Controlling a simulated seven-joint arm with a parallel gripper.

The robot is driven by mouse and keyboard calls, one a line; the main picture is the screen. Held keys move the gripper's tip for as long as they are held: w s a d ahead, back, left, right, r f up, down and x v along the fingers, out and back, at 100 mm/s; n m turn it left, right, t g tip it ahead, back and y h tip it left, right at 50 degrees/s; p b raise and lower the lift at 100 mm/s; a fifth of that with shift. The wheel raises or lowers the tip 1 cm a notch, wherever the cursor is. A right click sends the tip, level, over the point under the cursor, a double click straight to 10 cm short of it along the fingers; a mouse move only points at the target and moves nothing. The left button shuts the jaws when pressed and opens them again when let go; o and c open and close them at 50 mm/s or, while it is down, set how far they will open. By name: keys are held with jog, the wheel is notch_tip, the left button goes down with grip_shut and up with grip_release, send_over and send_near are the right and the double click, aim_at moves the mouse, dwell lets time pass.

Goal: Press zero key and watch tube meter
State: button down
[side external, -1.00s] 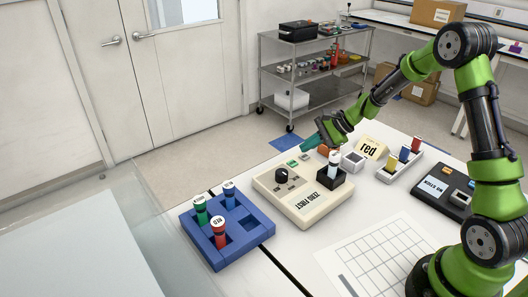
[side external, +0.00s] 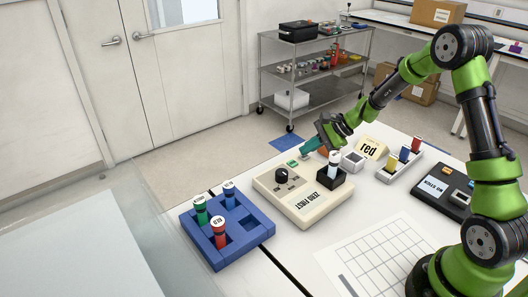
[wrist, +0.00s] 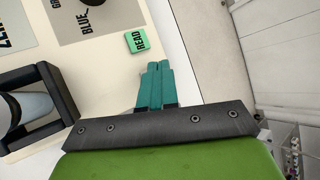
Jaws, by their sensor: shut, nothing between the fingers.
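The tube meter (side external: 303,192) is a beige box with a "ZERO FIRST" label and a black knob (side external: 281,176). A white-capped tube (side external: 334,160) stands upright in its black socket (side external: 331,179). A green key (side external: 293,163) marked READ sits near the far edge and also shows in the wrist view (wrist: 137,41). My gripper (side external: 305,153) is shut and empty, with teal fingers low over the meter's far edge. In the wrist view the fingertips (wrist: 158,64) appear just beside the READ key. I see no key marked zero. I cannot tell whether the fingers touch anything.
A white rack (side external: 399,166) with several tubes, a "red" sign (side external: 369,148) and a dark device (side external: 440,193) stand right. A gridded sheet (side external: 378,258) lies in front.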

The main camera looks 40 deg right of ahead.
aim_at(308, 157)
jog(key=shift+f, duration=0.35)
dwell(0.3)
jog(key=shift+r, duration=0.85)
jog(key=shift+r, duration=2.5)
